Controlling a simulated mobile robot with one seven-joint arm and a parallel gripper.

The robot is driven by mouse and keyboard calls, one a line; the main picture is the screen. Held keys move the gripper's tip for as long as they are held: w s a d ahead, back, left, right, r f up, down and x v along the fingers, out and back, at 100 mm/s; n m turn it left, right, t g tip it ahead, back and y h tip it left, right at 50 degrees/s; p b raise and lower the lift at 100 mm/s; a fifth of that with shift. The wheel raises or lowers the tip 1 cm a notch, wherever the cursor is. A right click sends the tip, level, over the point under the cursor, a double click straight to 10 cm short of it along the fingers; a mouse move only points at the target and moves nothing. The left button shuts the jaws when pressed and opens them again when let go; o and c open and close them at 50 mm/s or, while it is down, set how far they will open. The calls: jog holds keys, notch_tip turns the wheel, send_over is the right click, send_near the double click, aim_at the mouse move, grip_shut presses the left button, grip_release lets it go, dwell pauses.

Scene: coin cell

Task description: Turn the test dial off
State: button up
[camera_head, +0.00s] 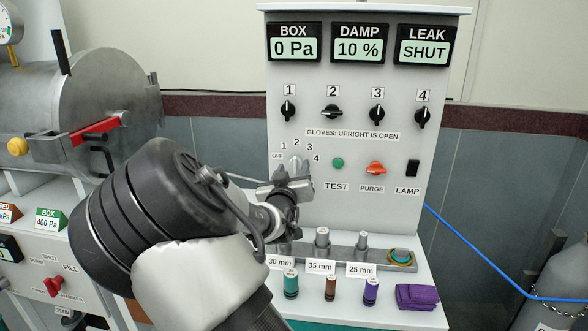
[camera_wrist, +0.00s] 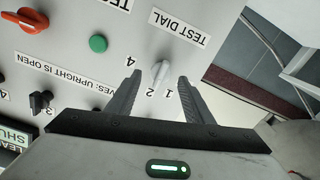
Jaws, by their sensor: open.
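The test dial (camera_head: 295,162) is a small pale grey knob at the lower left of the upright panel, ringed by the marks OFF, 1, 2, 3 and 4. In the wrist view the dial (camera_wrist: 160,72) appears upside down, with its narrow end towards the 2. My gripper (camera_head: 291,178) is at the dial, partly covering its lower side. In the wrist view my gripper (camera_wrist: 159,78) is open, one finger on each side of the knob. I cannot tell whether either finger touches it. The 3 and OFF marks are hidden in the wrist view.
A green test button (camera_head: 337,163), an orange purge knob (camera_head: 376,168) and a black lamp switch (camera_head: 413,168) sit right of the dial. Black glove knobs (camera_head: 332,112) are above. Below, metal posts (camera_head: 322,238) and small coloured cylinders (camera_head: 291,284) stand on the ledge.

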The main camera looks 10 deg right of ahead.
jog(key=shift+x, duration=1.35)
jog(key=c, duration=1)
jog(key=shift+c, duration=0.2)
